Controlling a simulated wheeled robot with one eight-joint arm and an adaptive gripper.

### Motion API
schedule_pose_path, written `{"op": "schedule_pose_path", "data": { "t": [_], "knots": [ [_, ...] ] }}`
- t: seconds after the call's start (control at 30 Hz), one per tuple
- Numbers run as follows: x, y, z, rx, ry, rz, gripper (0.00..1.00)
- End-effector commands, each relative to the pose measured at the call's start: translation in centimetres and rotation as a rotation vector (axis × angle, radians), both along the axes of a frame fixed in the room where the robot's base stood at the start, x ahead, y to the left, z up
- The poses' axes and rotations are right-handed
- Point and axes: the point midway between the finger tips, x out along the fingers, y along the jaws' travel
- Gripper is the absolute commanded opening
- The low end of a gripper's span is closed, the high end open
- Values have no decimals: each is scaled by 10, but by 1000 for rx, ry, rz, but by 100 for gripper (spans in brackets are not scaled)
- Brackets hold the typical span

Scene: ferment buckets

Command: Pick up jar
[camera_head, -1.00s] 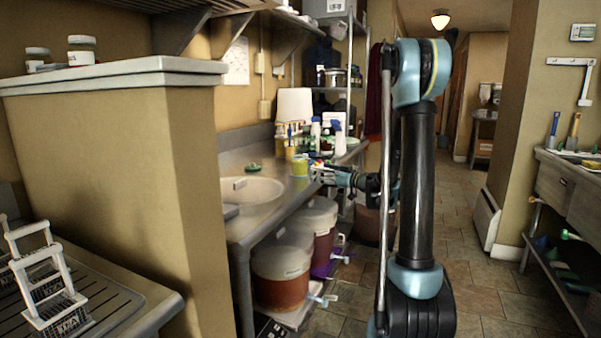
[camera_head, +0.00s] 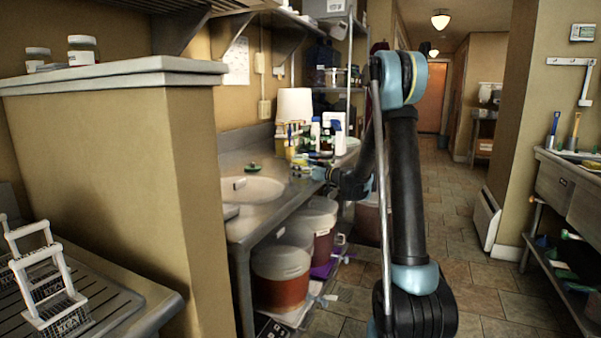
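A small yellowish jar-like container (camera_head: 300,158) stands on the metal counter beyond the sink, partly hidden by my gripper. My gripper (camera_head: 303,170) is at this container, low over the counter. It is too small and overlapped to tell whether the fingers touch or hold it. Other jars stand on the ledge at the upper left: a larger one with a white label (camera_head: 82,50) and a smaller one (camera_head: 38,56), both far from my gripper.
The sink (camera_head: 252,190) lies in the counter in front of my gripper. Bottles (camera_head: 316,130) and a white paper roll (camera_head: 294,105) crowd the counter behind. Lidded buckets (camera_head: 281,275) stand under it. The tiled floor (camera_head: 455,220) at right is open.

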Motion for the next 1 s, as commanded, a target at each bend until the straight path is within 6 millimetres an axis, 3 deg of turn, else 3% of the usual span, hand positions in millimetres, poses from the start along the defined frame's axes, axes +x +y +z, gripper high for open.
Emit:
{"op": "schedule_pose_path", "data": {
  "t": [0.27,0.57,0.87,1.0],
  "knots": [
    [4,6,0,0,0,-1,80],
    [4,5,0,0,0,-1,20],
    [4,5,2,0,0,-1,20],
    [4,5,13,0,0,-1,20]
  ]
}}
